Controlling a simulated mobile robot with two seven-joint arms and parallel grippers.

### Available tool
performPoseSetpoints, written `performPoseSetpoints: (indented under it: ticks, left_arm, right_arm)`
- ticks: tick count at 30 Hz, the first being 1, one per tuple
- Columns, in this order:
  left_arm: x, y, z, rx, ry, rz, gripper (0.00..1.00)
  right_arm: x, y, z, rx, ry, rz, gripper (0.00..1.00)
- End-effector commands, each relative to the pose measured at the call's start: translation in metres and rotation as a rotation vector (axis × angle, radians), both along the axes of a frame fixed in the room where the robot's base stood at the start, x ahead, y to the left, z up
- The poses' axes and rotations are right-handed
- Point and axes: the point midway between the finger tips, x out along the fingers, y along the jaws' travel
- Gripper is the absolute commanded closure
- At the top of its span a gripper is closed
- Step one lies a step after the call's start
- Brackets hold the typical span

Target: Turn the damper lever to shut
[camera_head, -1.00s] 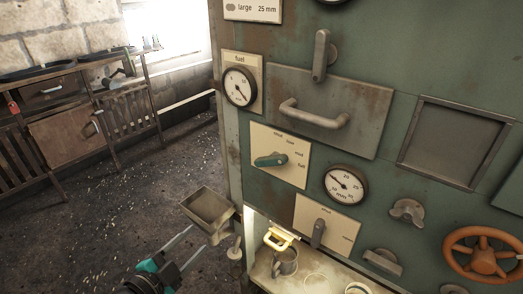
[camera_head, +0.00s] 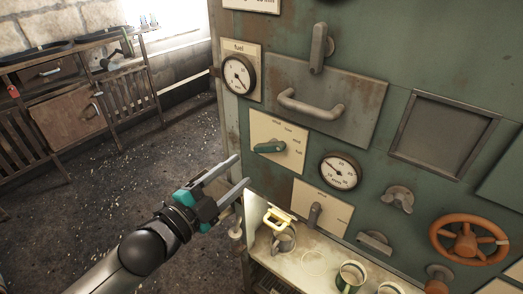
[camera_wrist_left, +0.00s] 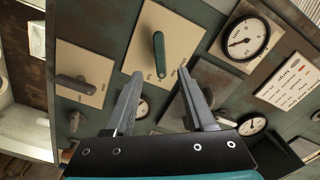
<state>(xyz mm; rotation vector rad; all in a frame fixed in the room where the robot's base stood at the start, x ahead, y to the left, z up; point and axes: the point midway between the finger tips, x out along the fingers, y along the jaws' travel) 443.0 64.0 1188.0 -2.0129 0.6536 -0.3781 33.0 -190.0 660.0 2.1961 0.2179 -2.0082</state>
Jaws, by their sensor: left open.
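Two levers sit on cream plates on the green panel; I cannot read which one is marked damper. A green lever (camera_head: 269,147) points left on its plate (camera_head: 291,157), which has several position marks. In the left wrist view the green lever (camera_wrist_left: 159,57) shows just beyond and between the open fingertips (camera_wrist_left: 160,75); the grey lever (camera_wrist_left: 74,82) is at the left. My right gripper is out of view.
A drawer handle (camera_head: 311,106), gauges (camera_head: 340,171) and an orange wheel (camera_head: 468,240) stick out of the panel. The floor on the left (camera_head: 130,185) is clear.

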Motion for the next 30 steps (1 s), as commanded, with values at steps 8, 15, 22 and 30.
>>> performPoseSetpoints:
  ticks: [8,15,22,30]
  left_arm:
    - [0.036,-0.027,0.002,-0.002,-0.002,-0.001,0.45]
    - [0.063,-0.046,0.001,-0.002,-0.001,0.000,0.45]
    - [0.072,-0.053,0.000,0.000,0.000,0.000,0.45]
    - [0.073,-0.054,0.000,0.000,0.001,0.000,0.45]
  right_arm:
    - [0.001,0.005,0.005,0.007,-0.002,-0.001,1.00]
    - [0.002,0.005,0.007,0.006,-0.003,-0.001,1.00]
    - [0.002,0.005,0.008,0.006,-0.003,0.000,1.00]
    - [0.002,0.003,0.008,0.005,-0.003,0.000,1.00]
